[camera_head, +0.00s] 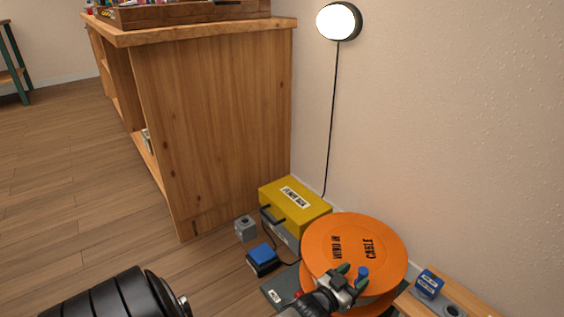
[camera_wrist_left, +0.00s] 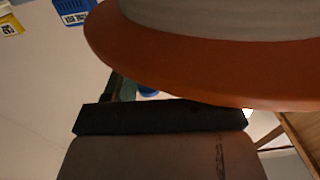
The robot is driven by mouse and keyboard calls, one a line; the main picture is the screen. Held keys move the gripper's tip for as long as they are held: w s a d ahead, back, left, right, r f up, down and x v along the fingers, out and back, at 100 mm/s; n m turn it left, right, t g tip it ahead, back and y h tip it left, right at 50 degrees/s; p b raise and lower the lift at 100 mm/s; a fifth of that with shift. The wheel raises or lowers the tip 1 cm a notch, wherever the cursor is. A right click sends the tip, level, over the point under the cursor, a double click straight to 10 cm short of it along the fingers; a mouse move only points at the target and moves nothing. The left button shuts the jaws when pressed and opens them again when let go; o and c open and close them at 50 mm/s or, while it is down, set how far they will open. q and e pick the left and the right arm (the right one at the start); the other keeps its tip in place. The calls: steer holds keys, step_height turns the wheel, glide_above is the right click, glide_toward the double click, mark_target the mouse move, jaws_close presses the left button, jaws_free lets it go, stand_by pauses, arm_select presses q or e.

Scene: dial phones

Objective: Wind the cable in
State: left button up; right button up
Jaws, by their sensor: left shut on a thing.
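An orange cable reel (camera_head: 340,225) lies flat near the wall, with "WIND IN CABLE" lettering on its top disc. A blue knob (camera_head: 362,272) stands up near the disc's front edge. My left gripper (camera_head: 353,278) is at this knob, with its green-tipped fingers on either side of it, shut on it. In the left wrist view the orange rim (camera_wrist_left: 200,65) of the reel fills the top, and a bit of the blue knob (camera_wrist_left: 147,91) shows behind the dark gripper part. A short dark cable (camera_head: 287,263) runs to the reel's left side. My right gripper is not in view.
A yellow-lidded box (camera_head: 295,200), a blue-topped block (camera_head: 262,257) and a grey block (camera_head: 245,229) sit left of the reel. A wooden ledge with a small blue box (camera_head: 429,283) is at right. A wooden cabinet (camera_head: 215,130) stands behind. A wall lamp (camera_head: 339,21) has a hanging cord.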

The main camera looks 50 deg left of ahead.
arm_select(q)
steer(key=a+b, duration=0.1)
steer(key=s+a+b, duration=0.1)
steer(key=a, duration=0.1)
steer(key=a+b, duration=0.1)
steer(key=shift+s+a+f, duration=0.2)
steer(key=shift+s+f, duration=0.05)
steer(key=s+d+r+g+p, duration=0.1)
steer(key=s+g+p, duration=0.3)
steer(key=s+p, duration=0.7)
steer(key=s+d+r+g+p, duration=0.2)
steer(key=s+p, duration=0.9)
steer(key=p, duration=1)
steer(key=shift+s+r+g+y, duration=0.3)
steer(key=shift+r+g, duration=0.25)
steer(key=shift+g, duration=0.65)
